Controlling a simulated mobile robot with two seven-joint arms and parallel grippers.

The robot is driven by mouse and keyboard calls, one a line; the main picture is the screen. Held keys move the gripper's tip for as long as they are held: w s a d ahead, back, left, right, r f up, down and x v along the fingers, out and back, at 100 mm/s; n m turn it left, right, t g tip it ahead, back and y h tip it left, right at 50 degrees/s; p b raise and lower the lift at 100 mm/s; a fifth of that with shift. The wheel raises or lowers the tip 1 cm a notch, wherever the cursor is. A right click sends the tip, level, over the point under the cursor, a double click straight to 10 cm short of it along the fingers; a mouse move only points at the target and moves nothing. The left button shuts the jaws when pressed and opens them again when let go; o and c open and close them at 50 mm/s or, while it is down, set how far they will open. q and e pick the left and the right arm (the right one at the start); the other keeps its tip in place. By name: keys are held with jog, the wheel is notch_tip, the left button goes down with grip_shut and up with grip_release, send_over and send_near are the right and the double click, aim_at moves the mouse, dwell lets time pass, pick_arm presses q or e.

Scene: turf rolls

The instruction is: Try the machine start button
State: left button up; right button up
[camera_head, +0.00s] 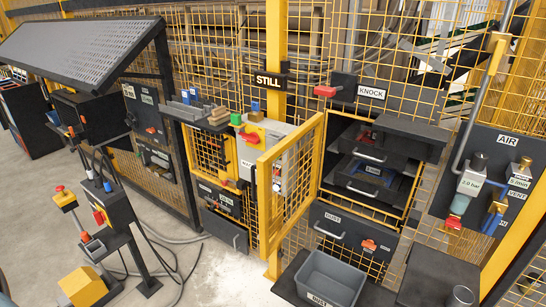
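No part marked as a start button can be read. A black control box on a post (114,208) stands at the left, with a red-and-yellow part on its face; its small controls are too small to tell apart. A yellow box with a red knob (64,196) sits left of it. Neither of my grippers shows.
A yellow mesh gate (290,185) stands open at the middle. Dark drawers (375,165) and a grey bin (331,280) are at the right, with an AIR panel (490,170). Cables lie on the floor near the post. A yellow box (83,286) is at the lower left.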

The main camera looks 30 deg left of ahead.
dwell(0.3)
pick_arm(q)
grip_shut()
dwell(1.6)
